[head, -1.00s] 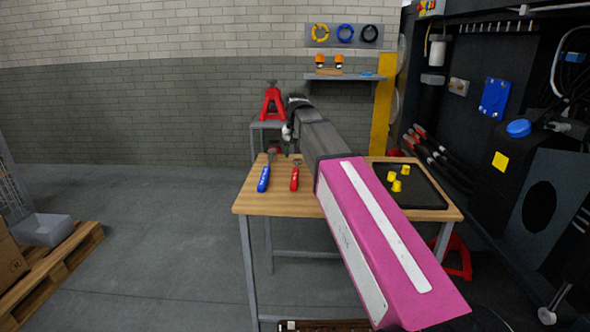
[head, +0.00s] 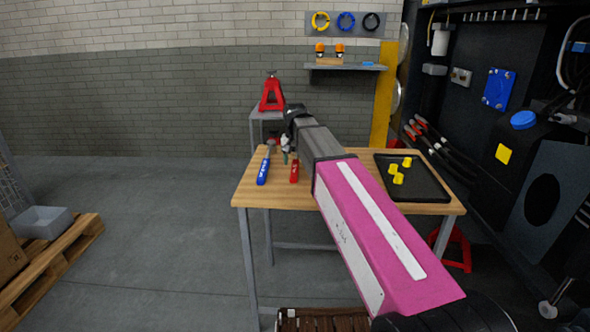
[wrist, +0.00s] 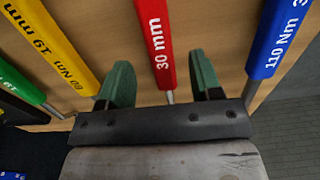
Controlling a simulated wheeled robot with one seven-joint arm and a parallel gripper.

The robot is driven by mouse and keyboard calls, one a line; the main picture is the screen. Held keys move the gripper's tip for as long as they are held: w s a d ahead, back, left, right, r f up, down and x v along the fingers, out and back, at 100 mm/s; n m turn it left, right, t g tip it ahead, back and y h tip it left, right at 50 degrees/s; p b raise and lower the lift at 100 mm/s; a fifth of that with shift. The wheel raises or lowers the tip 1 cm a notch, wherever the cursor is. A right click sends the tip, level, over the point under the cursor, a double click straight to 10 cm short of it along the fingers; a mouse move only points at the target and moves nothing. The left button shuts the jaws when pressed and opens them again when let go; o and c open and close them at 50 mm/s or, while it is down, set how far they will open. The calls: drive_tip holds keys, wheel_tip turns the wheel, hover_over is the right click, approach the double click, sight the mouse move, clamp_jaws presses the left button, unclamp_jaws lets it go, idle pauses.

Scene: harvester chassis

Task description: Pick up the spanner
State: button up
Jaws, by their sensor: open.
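A red-handled tool (wrist: 156,42) marked "30 mm" lies on the wooden table; its handle also shows in the head view (head: 294,172). My gripper (wrist: 160,66) is open, with one green finger on each side of the red tool in the wrist view. The fingers are apart from its handle there; their height above the table is hard to tell. In the head view my gripper (head: 286,153) is at the far end of the red handle and partly hides the tool's head. A blue-handled tool (wrist: 275,38) marked "110 Nm" lies to the right in the wrist view.
A yellow tool (wrist: 58,45) and a green one (wrist: 18,82) lie left of the red tool in the wrist view. A black tray (head: 428,186) with yellow pieces is on the table's right. A red jack stand (head: 271,94) stands behind.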

sight(295, 167)
drive_tip(key=shift+f, duration=1.6)
clamp_jaws()
drive_tip(key=shift+r, duration=0.1)
drive_tip(key=shift+r, duration=0.4)
wheel_tip(295, 167, up, 4)
drive_tip(key=shift+f, duration=0.25)
drive_tip(key=s+a+r, duration=0.6)
drive_tip(key=a, duration=0.4)
drive_tip(key=shift+s+r, duration=0.15)
drive_tip(key=shift+r, duration=0.15)
